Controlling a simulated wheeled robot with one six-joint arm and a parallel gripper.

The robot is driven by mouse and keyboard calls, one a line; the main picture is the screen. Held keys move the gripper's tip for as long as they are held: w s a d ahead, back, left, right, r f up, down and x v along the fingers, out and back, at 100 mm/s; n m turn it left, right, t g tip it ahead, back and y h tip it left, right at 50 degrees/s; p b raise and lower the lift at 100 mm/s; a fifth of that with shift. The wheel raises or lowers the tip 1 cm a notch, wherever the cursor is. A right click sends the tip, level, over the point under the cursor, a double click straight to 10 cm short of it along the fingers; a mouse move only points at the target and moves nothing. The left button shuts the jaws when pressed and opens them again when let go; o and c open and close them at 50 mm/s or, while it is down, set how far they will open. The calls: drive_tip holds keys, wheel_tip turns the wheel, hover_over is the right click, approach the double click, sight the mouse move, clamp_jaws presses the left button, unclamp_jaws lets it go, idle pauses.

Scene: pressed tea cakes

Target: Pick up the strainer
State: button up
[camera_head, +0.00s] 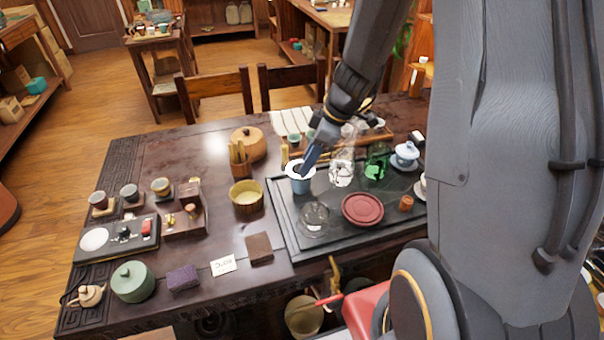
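The strainer (290,168) shows as a white round rim on top of a small blue cup (301,186), at the left rear of the dark tea tray (285,234). My gripper (306,167) points down at the strainer from the upper right, its tips overlapping the right part of the rim. The tips hide part of the strainer's middle. I cannot tell whether they touch it, or whether the fingers are open or closed.
On the tray are a clear glass pitcher (341,172), a green glass vessel (377,161), a red dish (362,209), a glass bowl (314,218) and a lidded gaiwan (405,156). A wooden tool holder (239,163) and a yellow-rimmed bowl (247,205) stand left of the tray.

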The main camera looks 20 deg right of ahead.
drive_tip(key=shift+x, duration=1.35)
clamp_jaws()
drive_tip(key=shift+r, duration=0.1)
wheel_tip(320, 180, up, 28)
drive_tip(key=b, duration=0.4)
